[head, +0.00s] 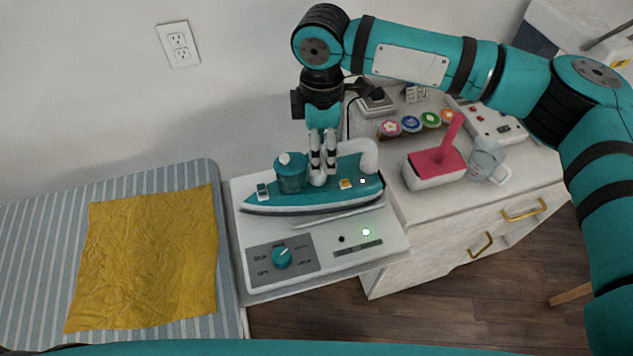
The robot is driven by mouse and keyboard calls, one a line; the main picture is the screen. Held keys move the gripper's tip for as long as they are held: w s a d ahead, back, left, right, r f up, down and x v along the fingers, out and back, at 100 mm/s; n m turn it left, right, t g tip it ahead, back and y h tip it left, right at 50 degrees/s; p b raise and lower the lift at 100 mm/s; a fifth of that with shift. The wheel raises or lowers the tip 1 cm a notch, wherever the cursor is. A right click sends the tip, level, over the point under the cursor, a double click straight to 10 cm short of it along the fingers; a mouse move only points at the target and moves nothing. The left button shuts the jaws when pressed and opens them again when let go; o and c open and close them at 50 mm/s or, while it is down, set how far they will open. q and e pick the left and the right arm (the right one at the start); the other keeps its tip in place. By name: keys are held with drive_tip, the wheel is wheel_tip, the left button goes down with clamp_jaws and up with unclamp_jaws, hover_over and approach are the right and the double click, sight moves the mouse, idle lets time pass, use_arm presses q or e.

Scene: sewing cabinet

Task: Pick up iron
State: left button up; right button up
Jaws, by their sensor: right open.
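The iron (262,199) is teal with a pale handle and lies on a white base station, its pointed end to the left. The base station (340,262) has a teal dial and a lit green light on its front. My right gripper (322,180) points down at the middle of the iron, with its fingers at the iron's handle. The jaws are open. The fingers hide part of the handle, and I cannot tell whether they touch it. My left gripper does not show.
A striped ironing board (38,250) with a wrinkled yellow cloth (145,260) is at the left. The white cabinet (440,215) at the right holds a red-and-white container (437,170), a pale cup (485,160), several colourful spools (410,124) and a white device (492,122). A wall stands behind.

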drive_tip(key=shift+f, duration=0.2)
drive_tip(key=shift+s+f, duration=0.15)
drive_tip(key=shift+f, duration=0.2)
drive_tip(key=f, duration=0.2)
drive_tip(key=f+p, duration=0.1)
drive_tip(key=shift+s+a+f, duration=0.1)
drive_tip(key=shift+a+f, duration=0.1)
drive_tip(key=shift+f, duration=0.5)
drive_tip(key=c, duration=1.2)
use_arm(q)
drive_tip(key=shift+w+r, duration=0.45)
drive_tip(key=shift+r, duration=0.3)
use_arm(e)
drive_tip(key=shift+r, duration=0.15)
